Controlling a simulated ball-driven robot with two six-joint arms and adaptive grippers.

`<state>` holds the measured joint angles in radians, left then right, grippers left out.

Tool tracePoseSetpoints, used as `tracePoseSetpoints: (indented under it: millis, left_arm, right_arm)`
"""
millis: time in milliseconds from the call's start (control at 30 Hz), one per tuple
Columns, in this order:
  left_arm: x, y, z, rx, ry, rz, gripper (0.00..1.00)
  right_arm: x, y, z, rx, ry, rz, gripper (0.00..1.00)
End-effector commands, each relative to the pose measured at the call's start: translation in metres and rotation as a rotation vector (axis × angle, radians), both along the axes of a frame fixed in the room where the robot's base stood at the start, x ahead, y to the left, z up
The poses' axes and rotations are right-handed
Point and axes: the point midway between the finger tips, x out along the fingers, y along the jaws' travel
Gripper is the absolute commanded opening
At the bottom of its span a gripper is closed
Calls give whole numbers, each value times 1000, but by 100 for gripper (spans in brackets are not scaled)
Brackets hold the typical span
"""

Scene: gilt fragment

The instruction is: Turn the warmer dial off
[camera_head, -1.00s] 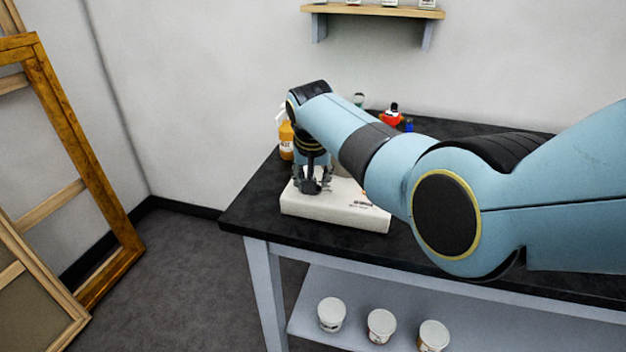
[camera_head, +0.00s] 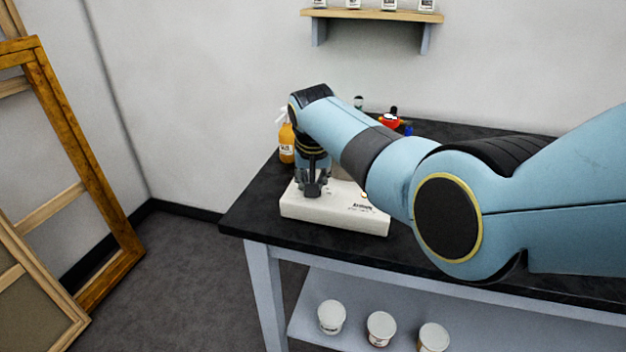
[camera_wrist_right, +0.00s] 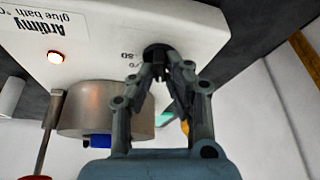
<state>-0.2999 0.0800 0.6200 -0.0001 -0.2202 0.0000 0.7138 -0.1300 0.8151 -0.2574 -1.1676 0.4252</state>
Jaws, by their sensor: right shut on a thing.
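The warmer (camera_head: 335,217) is a white box on the black tabletop, labelled as a glue bath. It also shows in the wrist view (camera_wrist_right: 100,40), with an orange lamp (camera_wrist_right: 55,57) lit on its face. The black dial (camera_wrist_right: 156,50) sits near the box's edge, partly hidden by my fingers. My right gripper (camera_wrist_right: 161,72) is shut on the dial. In the head view my right gripper (camera_head: 312,189) is over the left part of the warmer and hides the dial. My left gripper is not in view.
A metal pot (camera_wrist_right: 100,108) stands close beside my fingers. An orange spray bottle (camera_head: 287,145) is behind the gripper, and a red item (camera_head: 390,121) is farther back. The black tabletop (camera_head: 255,205) is bare at the left. Wooden frames (camera_head: 85,165) lean at left.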

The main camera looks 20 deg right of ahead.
Motion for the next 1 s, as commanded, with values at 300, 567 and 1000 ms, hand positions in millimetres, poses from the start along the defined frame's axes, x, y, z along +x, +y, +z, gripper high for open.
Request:
tracePoseSetpoints:
  millis: [300,567,1000]
  left_arm:
    - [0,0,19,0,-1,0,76]
    - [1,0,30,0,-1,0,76]
    - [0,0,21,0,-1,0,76]
  right_arm:
    - [-2,-2,0,-1,6,191,0]
    - [-2,-3,-1,0,4,433,0]
    - [-1,-3,-4,1,5,815,0]
